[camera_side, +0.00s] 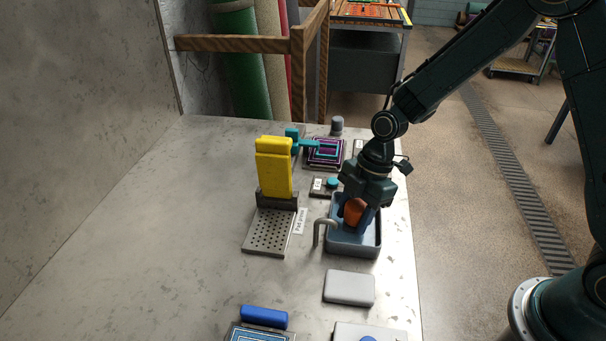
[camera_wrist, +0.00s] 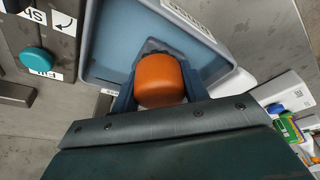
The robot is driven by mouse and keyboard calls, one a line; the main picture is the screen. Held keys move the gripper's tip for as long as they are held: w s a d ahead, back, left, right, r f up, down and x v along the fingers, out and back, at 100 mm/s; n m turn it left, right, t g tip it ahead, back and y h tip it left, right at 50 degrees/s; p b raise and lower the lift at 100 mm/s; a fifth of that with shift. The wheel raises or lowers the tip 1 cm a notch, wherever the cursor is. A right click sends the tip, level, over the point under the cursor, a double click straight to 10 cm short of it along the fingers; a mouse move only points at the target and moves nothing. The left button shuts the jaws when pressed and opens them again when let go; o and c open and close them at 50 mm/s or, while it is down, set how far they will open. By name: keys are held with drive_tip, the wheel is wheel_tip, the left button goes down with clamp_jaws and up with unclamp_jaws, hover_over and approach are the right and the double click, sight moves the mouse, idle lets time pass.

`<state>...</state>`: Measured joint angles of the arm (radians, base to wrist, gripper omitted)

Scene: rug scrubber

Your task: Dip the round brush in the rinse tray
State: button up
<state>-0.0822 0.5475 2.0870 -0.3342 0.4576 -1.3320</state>
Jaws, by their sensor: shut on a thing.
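The rinse tray (camera_side: 352,251) is a blue-grey open box near the right edge of the table. A bent grey spout stands at its left side. In the wrist view the tray (camera_wrist: 107,35) fills the upper middle. My gripper (camera_side: 355,219) points down into the tray's opening. It is shut on the round brush (camera_side: 354,210), of which a rounded orange handle shows. In the wrist view the orange handle (camera_wrist: 158,80) sits between my two blue fingers. The brush's bristles are hidden, so I cannot tell whether they touch the tray's bottom or any water.
Left of the tray stands a yellow block (camera_side: 274,168) behind a perforated metal plate (camera_side: 268,232). A teal button box (camera_side: 332,184) and a patterned rug piece (camera_side: 324,151) lie behind. A pale grey pad (camera_side: 349,288) lies in front. The table's left side is clear.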

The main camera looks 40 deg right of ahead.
sight(353, 207)
drive_tip(key=shift+f, duration=0.4)
idle(0.5)
drive_tip(key=shift+r, duration=0.1)
idle(1.0)
drive_tip(key=shift+r, duration=2.65)
drive_tip(key=shift+r, duration=1.5)
drive_tip(key=shift+a, duration=0.1)
